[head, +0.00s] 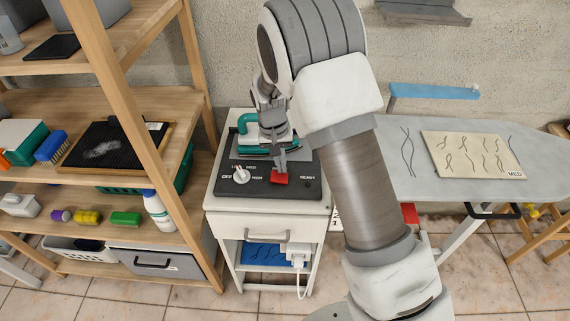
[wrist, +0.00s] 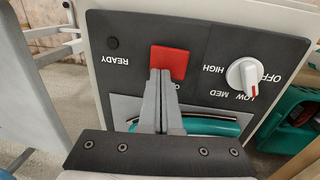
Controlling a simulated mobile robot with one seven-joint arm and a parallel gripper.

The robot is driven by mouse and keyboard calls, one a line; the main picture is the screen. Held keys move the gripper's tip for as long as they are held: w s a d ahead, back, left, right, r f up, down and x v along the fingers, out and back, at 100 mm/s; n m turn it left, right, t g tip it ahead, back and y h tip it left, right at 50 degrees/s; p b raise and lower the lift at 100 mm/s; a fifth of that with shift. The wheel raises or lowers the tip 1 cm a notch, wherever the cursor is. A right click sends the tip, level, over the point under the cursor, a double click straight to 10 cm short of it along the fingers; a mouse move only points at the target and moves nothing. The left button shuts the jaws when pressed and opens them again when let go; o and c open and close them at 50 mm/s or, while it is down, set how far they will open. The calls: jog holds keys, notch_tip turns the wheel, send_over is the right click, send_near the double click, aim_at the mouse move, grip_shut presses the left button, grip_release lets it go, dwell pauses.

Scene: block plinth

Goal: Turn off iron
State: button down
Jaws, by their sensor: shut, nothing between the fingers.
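The control panel (head: 262,189) is a dark plate on the white cabinet. It carries a white dial (head: 241,175) at left and a red button (head: 280,178) near the middle. The teal and grey iron (head: 246,125) is behind the panel, partly hidden by my gripper. My gripper (head: 281,163) is shut and empty, pointing down. In the wrist view its tips (wrist: 160,76) overlap the edge of the red button (wrist: 170,62); I cannot tell whether they touch it.
The READY lamp (wrist: 112,43) looks dark. An ironing board (head: 390,190) with a marked cloth (head: 472,155) stands at right. A wooden shelf (head: 150,190) with bottles and boxes stands at left. A white plug (head: 297,250) sits on the cabinet's lower front.

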dwell(0.3)
notch_tip(320, 180, up, 14)
jog(key=d+p, duration=0.2)
jog(key=p, duration=0.1)
jog(key=shift+d, duration=0.3)
jog(key=shift+f, duration=0.1)
notch_tip(320, 180, up, 8)
jog(key=t+y, duration=0.1)
send_over(291, 176)
jog(key=s+d, duration=0.4)
jog(key=s+d+r+t, duration=0.2)
jog(key=s+d+r, duration=0.2)
jog(key=s+r, duration=0.3)
jog(key=s+d+r+t, duration=0.1)
jog(key=s+d, duration=0.3)
jog(key=s, duration=1.1)
jog(key=shift+s+t, duration=0.2)
jog(key=shift+t, duration=0.6)
